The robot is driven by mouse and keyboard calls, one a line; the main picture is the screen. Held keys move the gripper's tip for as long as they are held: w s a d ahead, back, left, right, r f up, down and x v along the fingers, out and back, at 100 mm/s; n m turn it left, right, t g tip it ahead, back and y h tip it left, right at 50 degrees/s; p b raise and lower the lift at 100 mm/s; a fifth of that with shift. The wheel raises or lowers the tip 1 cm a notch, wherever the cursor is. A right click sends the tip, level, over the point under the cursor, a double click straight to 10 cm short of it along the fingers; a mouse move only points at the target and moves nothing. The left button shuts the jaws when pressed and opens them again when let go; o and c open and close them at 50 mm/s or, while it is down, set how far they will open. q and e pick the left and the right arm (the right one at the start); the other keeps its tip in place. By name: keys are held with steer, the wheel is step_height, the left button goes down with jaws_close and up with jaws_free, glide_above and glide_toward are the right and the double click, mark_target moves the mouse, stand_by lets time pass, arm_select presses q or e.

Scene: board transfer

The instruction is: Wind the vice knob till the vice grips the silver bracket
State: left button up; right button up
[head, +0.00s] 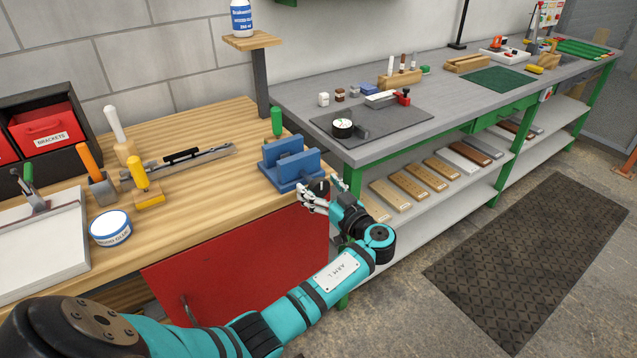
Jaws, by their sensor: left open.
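The blue vice (291,169) stands at the right front corner of the wooden workbench. Its dark round knob (321,186) is on the front side, facing right. My left gripper (313,195) is open right at the knob, with pale fingers beside and below it. I cannot tell whether the fingers touch the knob. I cannot make out the silver bracket between the vice jaws; the gap is narrow and partly hidden. My right gripper is not in view.
A green-handled tool (277,122) stands close behind the vice. A long metal tool (190,158), a yellow-handled tool (146,184) and a round tin (111,228) are on the wooden bench (205,205). A grey bench (390,146) stands to the right.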

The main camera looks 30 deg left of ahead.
arm_select(q)
steer(key=shift+w+a, duration=0.1)
steer(key=shift+a, duration=0.3)
steer(key=shift+c, duration=0.4)
steer(key=c, duration=1)
steer(key=shift+c, duration=0.2)
steer(key=shift+f+m, duration=0.1)
steer(key=shift+m, duration=0.2)
